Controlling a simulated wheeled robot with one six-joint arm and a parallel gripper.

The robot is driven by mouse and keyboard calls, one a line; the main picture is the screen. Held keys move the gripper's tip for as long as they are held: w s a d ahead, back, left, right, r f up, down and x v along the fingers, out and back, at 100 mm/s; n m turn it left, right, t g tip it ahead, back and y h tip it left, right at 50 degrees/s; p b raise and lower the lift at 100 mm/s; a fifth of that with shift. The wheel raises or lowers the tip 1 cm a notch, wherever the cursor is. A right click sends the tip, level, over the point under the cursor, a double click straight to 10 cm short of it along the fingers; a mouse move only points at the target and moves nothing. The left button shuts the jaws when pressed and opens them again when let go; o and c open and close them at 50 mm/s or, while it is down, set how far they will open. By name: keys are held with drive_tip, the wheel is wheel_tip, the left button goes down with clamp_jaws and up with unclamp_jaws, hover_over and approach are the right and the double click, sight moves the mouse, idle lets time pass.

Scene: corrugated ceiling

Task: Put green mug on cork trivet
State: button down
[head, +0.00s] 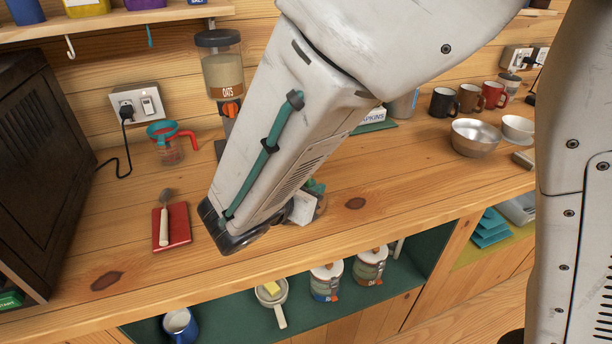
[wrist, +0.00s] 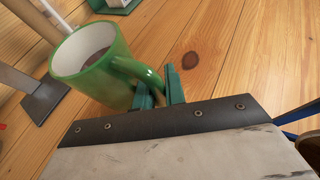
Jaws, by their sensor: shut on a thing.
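The green mug (wrist: 112,78) fills the upper left of the wrist view, its pale inside facing up and its handle toward my gripper. My gripper (wrist: 158,88) has its teal fingers shut on the mug's handle. I cannot tell whether the mug's base touches the counter. In the head view my arm hides the mug, and only a bit of my gripper shows low beside the arm. A small brownish edge (head: 321,207) shows there too; I cannot tell whether it is the cork trivet. No trivet is clear in either view.
The wooden counter (head: 420,185) is clear to the right of my arm. An oats dispenser (head: 221,70) stands behind it. A red board (head: 172,228) with a utensil lies left, near a measuring cup (head: 166,150). Metal bowl (head: 475,138) and several mugs (head: 468,98) stand right.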

drive_tip(key=shift+f, duration=1.65)
drive_tip(key=shift+f, duration=0.2)
drive_tip(key=c, duration=1.5)
unclamp_jaws()
drive_tip(key=shift+o, duration=0.2)
